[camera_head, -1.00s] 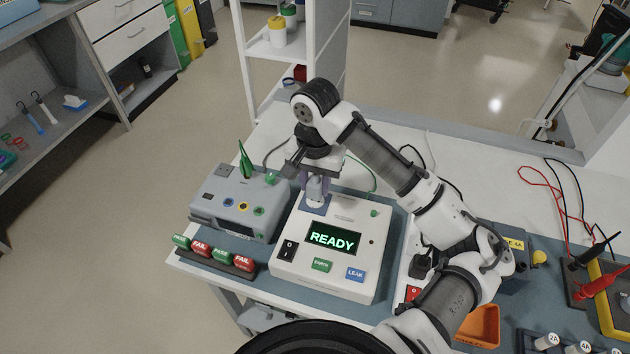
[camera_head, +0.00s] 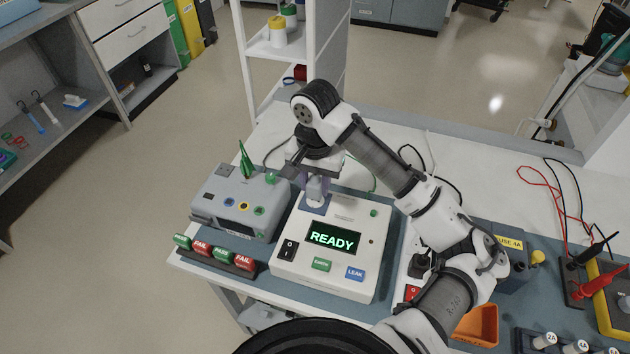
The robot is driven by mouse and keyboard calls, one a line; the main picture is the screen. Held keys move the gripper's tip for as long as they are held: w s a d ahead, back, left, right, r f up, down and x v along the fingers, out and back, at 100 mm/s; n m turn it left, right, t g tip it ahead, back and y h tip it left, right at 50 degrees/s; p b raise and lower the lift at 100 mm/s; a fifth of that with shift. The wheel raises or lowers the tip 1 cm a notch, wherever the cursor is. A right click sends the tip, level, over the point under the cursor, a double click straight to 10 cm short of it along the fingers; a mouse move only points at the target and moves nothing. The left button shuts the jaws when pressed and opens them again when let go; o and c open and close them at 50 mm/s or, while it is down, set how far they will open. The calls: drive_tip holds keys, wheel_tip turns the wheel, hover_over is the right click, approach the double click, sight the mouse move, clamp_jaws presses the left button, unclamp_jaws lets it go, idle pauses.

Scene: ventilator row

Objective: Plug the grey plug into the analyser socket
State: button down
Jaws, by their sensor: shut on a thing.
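The white analyser (camera_head: 327,279) stands on the bench with a lit green READY screen (camera_head: 334,238). Its socket (camera_head: 314,209) is a blue-grey patch at the back left of its top face. My gripper (camera_head: 317,181) points down over this socket. It is shut on the grey plug (camera_head: 317,189), which is upright at the socket. The fingers partly cover the plug, and I cannot tell whether its pins are in the socket.
A grey device (camera_head: 239,202) with a green clip stands close on the left. Green and red PASS/FAIL tags (camera_head: 214,252) lie in front of it. A fuse box (camera_head: 508,262), an orange tray (camera_head: 477,325) and a yellow meter (camera_head: 609,305) are on the right.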

sight(315, 177)
drive_tip(key=shift+f+b, duration=0.6)
drive_tip(key=shift+f, duration=0.5)
idle(0.4)
drive_tip(key=c, duration=0.9)
unclamp_jaws()
wheel_tip(315, 177, up, 14)
drive_tip(key=shift+f, duration=0.1)
drive_tip(key=shift+s, duration=0.1)
